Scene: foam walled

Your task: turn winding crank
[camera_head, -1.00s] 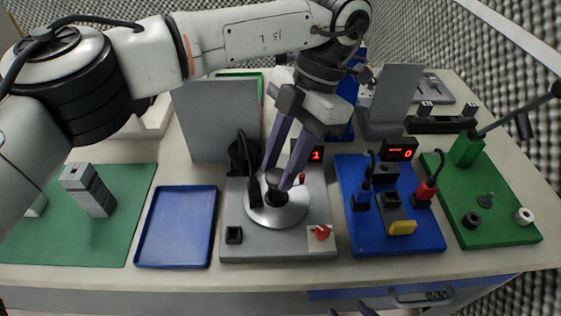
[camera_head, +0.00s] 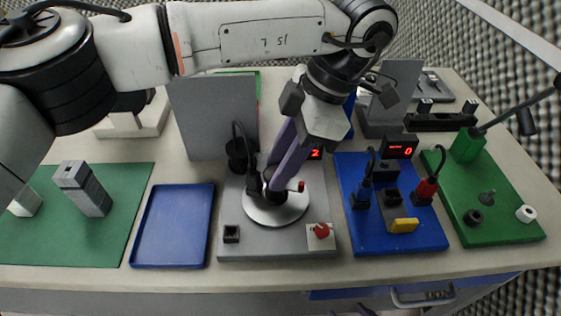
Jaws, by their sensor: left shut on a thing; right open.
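The winding device is a grey base plate (camera_head: 262,246) bearing a silver disc (camera_head: 284,214) with a dark hub and crank part at its middle. My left gripper (camera_head: 272,188) reaches down from above, its purple fingers shut on the dark crank part over the disc. The fingers hide much of the crank, so its exact angle cannot be told. A small red knob (camera_head: 301,186) shows just right of the fingers. A red display (camera_head: 315,153) behind the disc seems to read 2. Only the tips of my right gripper (camera_head: 351,311) show at the bottom edge; it is open, away from the device.
A red switch (camera_head: 321,231) sits at the plate's front right corner. An empty blue tray (camera_head: 173,228) is to the left, a blue board (camera_head: 398,241) with cables to the right. A grey upright panel (camera_head: 212,118) stands behind. A green board (camera_head: 500,232) is at far right.

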